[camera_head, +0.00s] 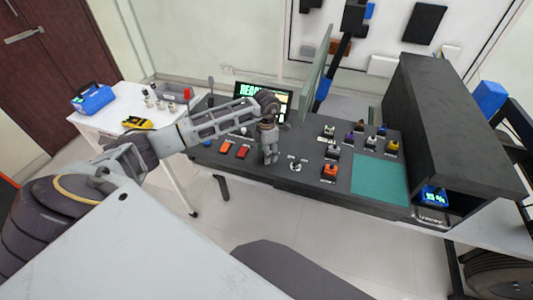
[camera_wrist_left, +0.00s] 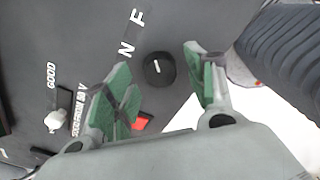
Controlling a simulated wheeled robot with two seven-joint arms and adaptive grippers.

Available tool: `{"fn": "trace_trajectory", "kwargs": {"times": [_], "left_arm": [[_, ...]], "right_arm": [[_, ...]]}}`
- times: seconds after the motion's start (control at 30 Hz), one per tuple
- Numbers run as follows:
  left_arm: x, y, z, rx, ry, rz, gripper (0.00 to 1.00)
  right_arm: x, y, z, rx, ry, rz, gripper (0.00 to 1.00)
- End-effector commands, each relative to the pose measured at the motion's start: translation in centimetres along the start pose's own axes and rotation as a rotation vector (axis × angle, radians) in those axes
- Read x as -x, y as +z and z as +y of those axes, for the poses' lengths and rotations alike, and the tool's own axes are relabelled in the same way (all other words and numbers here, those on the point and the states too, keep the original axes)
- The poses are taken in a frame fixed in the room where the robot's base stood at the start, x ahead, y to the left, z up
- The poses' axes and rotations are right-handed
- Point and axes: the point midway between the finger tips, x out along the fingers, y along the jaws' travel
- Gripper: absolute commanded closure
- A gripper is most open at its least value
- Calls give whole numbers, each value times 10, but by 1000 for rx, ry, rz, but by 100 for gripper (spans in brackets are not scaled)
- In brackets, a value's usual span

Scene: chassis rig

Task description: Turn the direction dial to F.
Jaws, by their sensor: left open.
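The direction dial (camera_wrist_left: 158,69) is a small round black knob with a short white mark, seen in the left wrist view on the dark panel (camera_wrist_left: 90,25). A white letter N (camera_wrist_left: 126,48) is printed to its left and a white F (camera_wrist_left: 138,17) above it. I cannot tell exactly which letter the mark points at. My left gripper (camera_wrist_left: 162,85) is open, its green-padded fingers to either side of the dial in that view, with no visible contact. In the head view my left gripper (camera_head: 270,152) points down over the console and hides the dial.
Orange-red switches (camera_head: 243,152) lie left of my gripper, and a round white-marked control (camera_head: 295,164) lies just right. Several coloured knobs and a teal mat (camera_head: 380,180) are further right. A lit screen (camera_head: 243,91) stands behind. A white side table (camera_head: 125,105) is at left.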

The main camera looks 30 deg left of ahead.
Motion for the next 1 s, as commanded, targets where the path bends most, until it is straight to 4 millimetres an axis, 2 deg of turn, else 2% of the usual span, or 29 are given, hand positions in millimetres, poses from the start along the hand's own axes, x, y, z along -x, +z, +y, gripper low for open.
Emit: {"fn": "trace_trajectory", "kwargs": {"times": [0.7,1.0], "left_arm": [[96,0,1,1,1,-1,45],[112,0,0,0,0,1,45]], "right_arm": [[0,1,0,-1,0,0,60],[0,1,0,-1,0,0,60]]}}
